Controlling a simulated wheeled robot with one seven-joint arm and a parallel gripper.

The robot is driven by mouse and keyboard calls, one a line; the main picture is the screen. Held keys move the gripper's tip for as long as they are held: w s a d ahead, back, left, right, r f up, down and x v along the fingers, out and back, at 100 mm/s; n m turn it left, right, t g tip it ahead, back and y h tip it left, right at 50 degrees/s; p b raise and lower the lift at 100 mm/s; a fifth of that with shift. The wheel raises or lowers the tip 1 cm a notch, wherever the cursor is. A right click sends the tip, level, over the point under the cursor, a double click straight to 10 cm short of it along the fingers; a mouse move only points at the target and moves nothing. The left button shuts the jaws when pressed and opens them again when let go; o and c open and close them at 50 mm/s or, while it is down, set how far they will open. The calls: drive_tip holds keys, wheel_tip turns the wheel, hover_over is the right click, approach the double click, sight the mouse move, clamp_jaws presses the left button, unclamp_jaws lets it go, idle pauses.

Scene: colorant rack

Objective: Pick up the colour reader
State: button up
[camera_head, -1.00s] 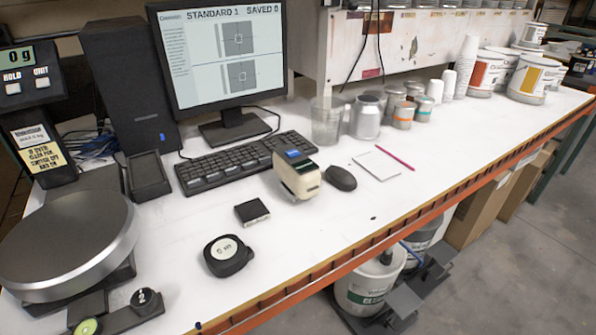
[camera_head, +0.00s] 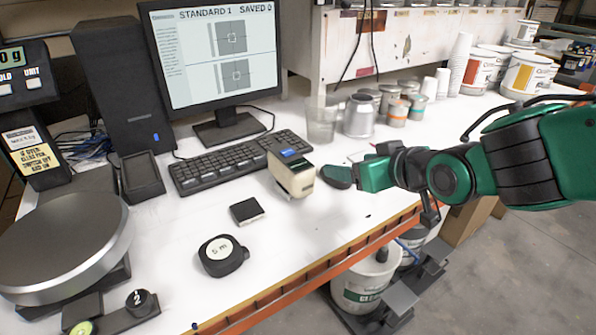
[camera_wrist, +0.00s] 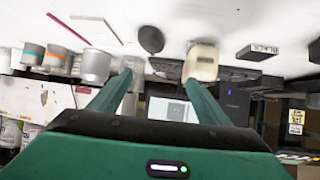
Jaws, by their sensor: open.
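The colour reader (camera_head: 291,175) is a cream, blocky device with a blue screen on top. It stands on the white bench in front of the keyboard; the wrist view also shows it, upside down (camera_wrist: 201,62), by the tip of the right-hand finger. My gripper (camera_head: 358,173) is to the right of the reader in the head view, with the black mouse (camera_head: 336,177) between them in the picture. The wrist view shows my gripper's two green fingers (camera_wrist: 160,72) spread apart with nothing held. The reader appears apart from the fingers, though its foot is partly hard to see.
The keyboard (camera_head: 238,162) and monitor (camera_head: 222,60) are behind the reader. A small black box (camera_head: 246,210) and a tape measure (camera_head: 222,256) lie to its front left. Metal cans (camera_head: 361,115) and a clear beaker (camera_head: 321,120) stand behind. The bench front is fairly clear.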

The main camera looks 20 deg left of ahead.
sight(291, 157)
drive_tip(key=a+y, duration=0.1)
drive_tip(key=a, duration=0.3)
drive_tip(key=a+n, duration=0.1)
drive_tip(key=a, duration=0.3)
drive_tip(key=a+y, duration=0.1)
drive_tip(key=a, duration=0.2)
drive_tip(key=shift+s+a+f+n+y, duration=0.1)
drive_tip(key=shift+a+n+y, duration=0.2)
drive_tip(key=shift+a, duration=0.1)
drive_tip(key=x, duration=0.2)
drive_tip(key=f+x, duration=0.1)
drive_tip(key=x, duration=0.1)
drive_tip(key=shift+d, duration=0.2)
drive_tip(key=shift+w+a+f, duration=0.15)
drive_tip(key=shift+w+a, duration=0.25)
drive_tip(key=shift+w, duration=0.05)
drive_tip(key=shift+c, duration=0.3)
drive_tip(key=c, duration=1.5)
clamp_jaws()
